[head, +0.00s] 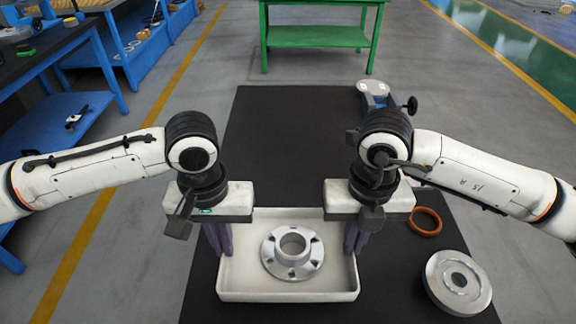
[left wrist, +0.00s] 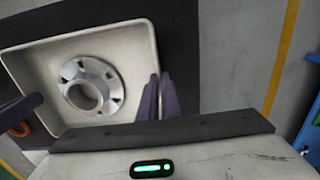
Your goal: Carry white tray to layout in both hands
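The white tray (head: 290,296) is a shallow rectangular box in the lower middle of the head view, with a grey flanged part (head: 293,252) inside; both also show in the left wrist view, the tray (left wrist: 115,28) and the flanged part (left wrist: 90,85). My left gripper (head: 218,238) has its purple fingers on either side of the tray's left wall, close together; they show in the left wrist view (left wrist: 160,97). My right gripper (head: 357,238) is at the right wall, its fingers close together there. The fingertips are partly hidden. I cannot tell whether the tray is clear of the surface.
A black surface (head: 285,130) stretches ahead, mostly bare. An orange ring (head: 425,222) and a grey metal disc (head: 458,282) lie right of the tray. A blue-grey device (head: 376,92) sits at the far right edge. A green table (head: 318,36) stands beyond; blue workbenches (head: 95,75) stand left.

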